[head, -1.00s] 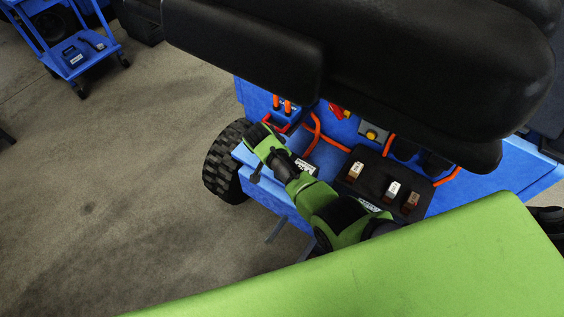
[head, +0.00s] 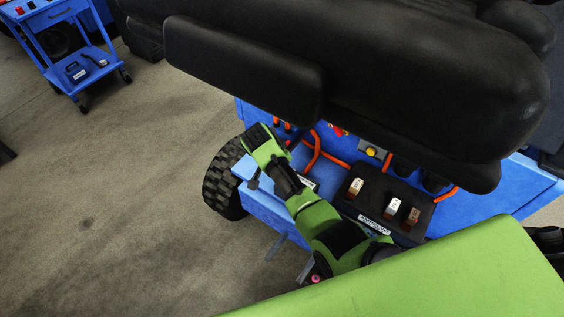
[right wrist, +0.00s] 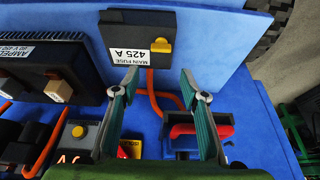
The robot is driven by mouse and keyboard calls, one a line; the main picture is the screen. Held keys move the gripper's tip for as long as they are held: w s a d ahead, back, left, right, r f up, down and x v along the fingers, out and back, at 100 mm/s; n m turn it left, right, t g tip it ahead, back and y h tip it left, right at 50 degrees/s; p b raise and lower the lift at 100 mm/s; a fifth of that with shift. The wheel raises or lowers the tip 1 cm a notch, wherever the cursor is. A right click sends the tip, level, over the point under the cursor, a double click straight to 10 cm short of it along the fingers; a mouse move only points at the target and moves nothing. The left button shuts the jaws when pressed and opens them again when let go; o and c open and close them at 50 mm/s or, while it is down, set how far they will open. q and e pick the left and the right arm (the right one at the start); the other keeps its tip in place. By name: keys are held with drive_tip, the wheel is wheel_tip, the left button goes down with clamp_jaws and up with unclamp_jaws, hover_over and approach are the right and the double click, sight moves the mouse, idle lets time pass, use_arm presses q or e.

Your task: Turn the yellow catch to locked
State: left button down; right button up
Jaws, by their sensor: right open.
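The yellow catch (right wrist: 160,46) sits on the face of a black box with an upside-down "MAIN FUSE 425 A" label (right wrist: 131,50) in the right wrist view. My right gripper (right wrist: 158,88) is open and empty. Its two teal fingers point at the box, one to each side of the catch in the picture, with no visible contact. In the head view my green right arm (head: 325,228) reaches over the blue machine; its fingertips and the catch cannot be made out. My left gripper is not in view.
A black unit with several terminals (head: 388,205) stands beside the arm. Orange cables (head: 328,152) run across the blue deck. A red handle (right wrist: 200,130) lies near one finger. A large black padded part (head: 350,80) overhangs the deck.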

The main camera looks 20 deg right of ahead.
wheel_tip(320, 180, up, 4)
drive_tip(key=shift+r, duration=0.1)
idle(0.5)
